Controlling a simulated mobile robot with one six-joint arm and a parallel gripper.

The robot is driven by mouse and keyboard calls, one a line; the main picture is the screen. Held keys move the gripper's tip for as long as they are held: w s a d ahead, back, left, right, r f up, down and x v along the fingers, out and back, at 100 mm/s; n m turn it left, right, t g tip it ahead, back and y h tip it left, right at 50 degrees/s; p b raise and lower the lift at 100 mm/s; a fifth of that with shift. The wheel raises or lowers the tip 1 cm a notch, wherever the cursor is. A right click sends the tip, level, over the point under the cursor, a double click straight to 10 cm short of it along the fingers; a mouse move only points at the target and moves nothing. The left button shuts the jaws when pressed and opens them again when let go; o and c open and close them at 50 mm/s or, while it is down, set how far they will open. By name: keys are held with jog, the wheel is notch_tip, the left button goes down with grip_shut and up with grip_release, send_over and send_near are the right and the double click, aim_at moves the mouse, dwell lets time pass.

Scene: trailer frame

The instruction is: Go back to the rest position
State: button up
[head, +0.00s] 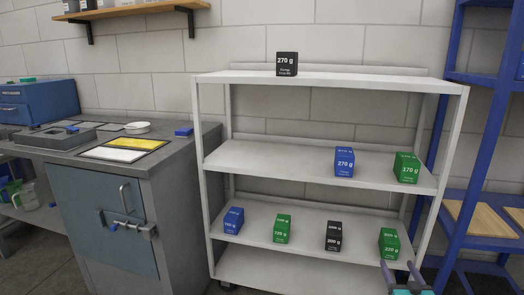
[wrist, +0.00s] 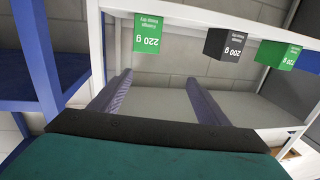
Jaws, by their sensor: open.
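My gripper (head: 399,266) shows at the bottom right of the head view, in front of the white shelf rack (head: 330,84). Its two fingers are apart, with nothing between them, in the wrist view (wrist: 158,80). The green 220 g box (head: 389,243) stands on the rack's lower shelf just behind and above the gripper in the picture. It also shows upside down in the wrist view (wrist: 153,37), clear of the fingers. The rest of my arm is mostly out of the head view.
The lower shelf also holds a black box (head: 333,236), a green box (head: 282,228) and a blue box (head: 233,220). Blue 270 g (head: 344,162) and green 170 g (head: 407,167) boxes stand above. A blue rack (head: 483,150) stands close on the right; a grey workbench (head: 115,200) is left.

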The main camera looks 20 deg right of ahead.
jog(key=w+a+r+n+y+p, duration=0.1)
jog(key=w+a+y+p, duration=0.3)
jog(key=w+a, duration=0.55)
jog(key=w+a+r+n+y+p, duration=0.1)
jog(key=w+a+p, duration=0.55)
jog(key=a, duration=0.65)
jog(key=w+a+f+g+p, duration=0.1)
jog(key=a+f+p, duration=0.1)
jog(key=a, duration=0.3)
jog(key=a+f+g+y+p, duration=0.1)
jog(key=a+f+p, duration=0.15)
jog(key=a, duration=0.25)
jog(key=w+a+f+g+p, duration=0.1)
jog(key=a+p, duration=0.2)
jog(key=a, duration=0.2)
jog(key=s+a+f+g+p, duration=0.75)
jog(key=s+a+f, duration=0.25)
jog(key=s+a, duration=0.3)
jog(key=s+a+n+g+y, duration=0.1)
jog(key=s+g, duration=0.4)
jog(key=s, duration=0.6)
jog(key=s+a+n+g+y, duration=0.1)
jog(key=s+g, duration=0.4)
jog(key=s, duration=0.7)
jog(key=a+n, duration=0.1)
jog(key=a, duration=0.1)
jog(key=shift+a+n+g, duration=0.3)
jog(key=shift+a+g, duration=0.05)
